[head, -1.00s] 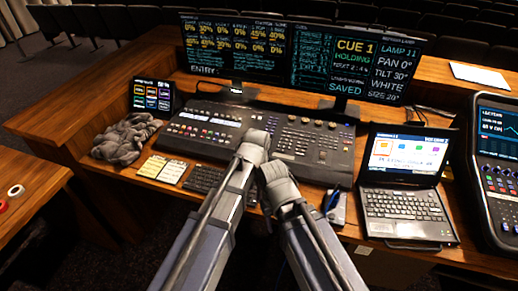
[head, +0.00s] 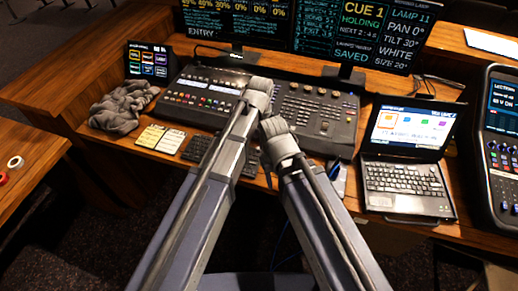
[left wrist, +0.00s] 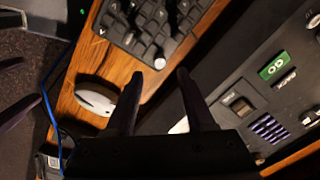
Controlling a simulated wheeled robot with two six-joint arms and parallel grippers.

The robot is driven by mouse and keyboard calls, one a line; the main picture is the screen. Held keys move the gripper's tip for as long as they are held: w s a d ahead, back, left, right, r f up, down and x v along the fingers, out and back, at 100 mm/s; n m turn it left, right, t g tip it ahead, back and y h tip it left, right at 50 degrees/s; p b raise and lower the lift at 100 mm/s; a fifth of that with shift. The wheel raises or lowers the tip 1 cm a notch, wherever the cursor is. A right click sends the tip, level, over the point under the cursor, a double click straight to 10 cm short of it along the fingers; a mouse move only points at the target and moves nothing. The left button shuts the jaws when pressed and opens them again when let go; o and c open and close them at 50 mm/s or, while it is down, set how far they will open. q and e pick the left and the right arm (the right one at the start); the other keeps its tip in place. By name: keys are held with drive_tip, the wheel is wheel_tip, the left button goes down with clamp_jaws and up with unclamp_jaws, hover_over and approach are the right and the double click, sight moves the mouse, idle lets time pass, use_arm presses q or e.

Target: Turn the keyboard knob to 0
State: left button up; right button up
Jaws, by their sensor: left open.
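The dark keyboard (head: 199,148) lies on the wooden desk in front of the large console, partly hidden by my arms. It also shows at the top of the left wrist view (left wrist: 150,22). A small round pale piece (left wrist: 160,63), which looks like the knob, sits at the keyboard's near edge. My left gripper (left wrist: 160,73) is open, with its two dark fingers apart and the pale piece just beyond their tips. I cannot tell whether they touch it. The knob's setting is not readable. In the head view the left fingers are hidden behind the arm. No right fingers show.
A white mouse (left wrist: 97,96) lies beside the left finger. The console (left wrist: 235,120) borders the narrow strip of desk. A laptop (head: 405,180) stands at the right, note cards (head: 160,138) and grey cloth (head: 122,107) at the left.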

sight(259, 150)
use_arm(q)
wheel_tip(259, 150, down, 5)
drive_tip(key=b, duration=0.3)
drive_tip(key=shift+r+b, duration=0.1)
drive_tip(key=shift+b, duration=0.3)
drive_tip(key=shift+w, duration=0.1)
clamp_jaws()
